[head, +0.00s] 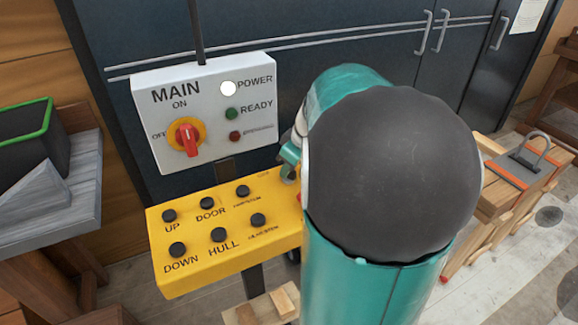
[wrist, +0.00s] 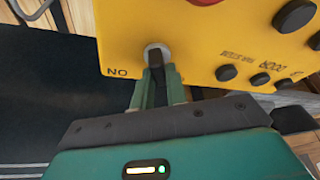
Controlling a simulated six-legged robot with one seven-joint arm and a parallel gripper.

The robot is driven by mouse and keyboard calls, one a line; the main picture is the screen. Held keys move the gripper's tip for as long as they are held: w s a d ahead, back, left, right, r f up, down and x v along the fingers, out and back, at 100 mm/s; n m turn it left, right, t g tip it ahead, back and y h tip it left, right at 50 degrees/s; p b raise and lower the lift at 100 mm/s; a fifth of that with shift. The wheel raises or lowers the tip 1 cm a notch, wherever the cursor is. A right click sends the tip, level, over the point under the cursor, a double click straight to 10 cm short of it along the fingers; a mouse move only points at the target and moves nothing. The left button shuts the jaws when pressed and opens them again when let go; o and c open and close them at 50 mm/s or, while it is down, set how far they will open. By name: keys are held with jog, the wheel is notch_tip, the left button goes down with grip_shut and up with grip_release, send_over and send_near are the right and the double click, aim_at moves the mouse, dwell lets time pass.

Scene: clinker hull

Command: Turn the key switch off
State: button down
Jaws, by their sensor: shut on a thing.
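The key switch (wrist: 152,48) is a round grey collar on the yellow control box (head: 225,275). A dark key (wrist: 156,58) stands in it. In the wrist view my gripper (wrist: 157,75) has its two green fingers closed on the key from both sides. Letters that show as "NO" in this turned view are left of the collar. In the head view my gripper (head: 289,160) is at the box's far right part, and my arm hides most of that area. The key's exact angle is hard to tell.
Several black buttons (head: 219,235) stand on the yellow box. The grey MAIN panel (head: 205,110) above has a red rotary switch (head: 187,138), a white POWER light (head: 228,88) and a green READY light (head: 231,113). A workbench (head: 50,200) stands at left.

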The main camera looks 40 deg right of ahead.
dwell(0.4)
jog(key=c, duration=1.4)
grip_release()
jog(key=v, duration=1.3)
jog(key=shift+r, duration=0.4)
jog(key=shift+s, duration=0.1)
jog(key=s+a+f+m, duration=0.1)
jog(key=s+a+f, duration=0.2)
jog(key=a, duration=1.1)
jog(key=s+a+f+m+t+h, duration=0.1)
jog(key=s+a+f, duration=0.2)
jog(key=a, duration=1.1)
jog(key=shift+f+m, duration=0.4)
